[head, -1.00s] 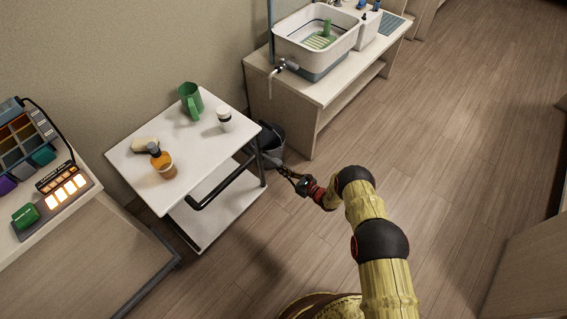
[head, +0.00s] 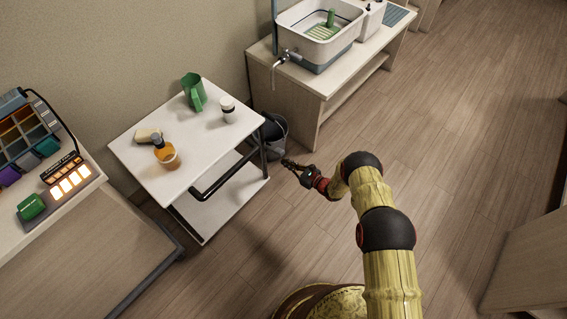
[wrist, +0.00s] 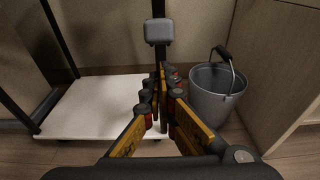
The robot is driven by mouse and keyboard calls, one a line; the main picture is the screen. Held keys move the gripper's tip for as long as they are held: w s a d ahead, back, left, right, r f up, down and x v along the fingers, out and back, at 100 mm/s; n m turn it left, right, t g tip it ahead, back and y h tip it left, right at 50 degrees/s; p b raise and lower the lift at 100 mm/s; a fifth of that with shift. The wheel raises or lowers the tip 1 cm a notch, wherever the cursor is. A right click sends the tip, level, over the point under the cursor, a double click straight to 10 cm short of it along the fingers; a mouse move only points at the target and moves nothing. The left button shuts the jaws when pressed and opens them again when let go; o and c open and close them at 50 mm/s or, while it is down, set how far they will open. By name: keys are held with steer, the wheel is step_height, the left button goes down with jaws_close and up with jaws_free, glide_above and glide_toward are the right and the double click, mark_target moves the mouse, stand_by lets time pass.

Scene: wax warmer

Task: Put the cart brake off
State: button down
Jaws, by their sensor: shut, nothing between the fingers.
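The cart (head: 147,180) has a white top, a white lower shelf (head: 215,205) and a dark frame with a black push handle (head: 222,178). In the wrist view the lower shelf (wrist: 90,108) lies left of my fingers, and a small grey block (wrist: 158,32) shows on a dark upright post. I cannot tell for certain whether this block is the brake. My gripper (head: 287,162) is right of the cart's near right corner, apart from it in the head view. In the wrist view my gripper (wrist: 166,75) is shut and empty, pointing toward the post's foot, which it partly hides.
A grey bucket (head: 277,145) stands on the floor behind the cart corner; it also shows in the wrist view (wrist: 215,95). A sink bench (head: 300,90) stands beyond. A green pitcher (head: 193,92), cup, bottle and sponge stand on the cart. The floor to the right is clear.

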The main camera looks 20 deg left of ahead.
steer(key=f+p+v, duration=0.2)
steer(key=v, duration=0.8)
steer(key=shift+s+d+f, duration=0.2)
steer(key=shift+d+f, duration=0.1)
steer(key=shift+d, duration=0.1)
steer(key=shift+f, duration=0.1)
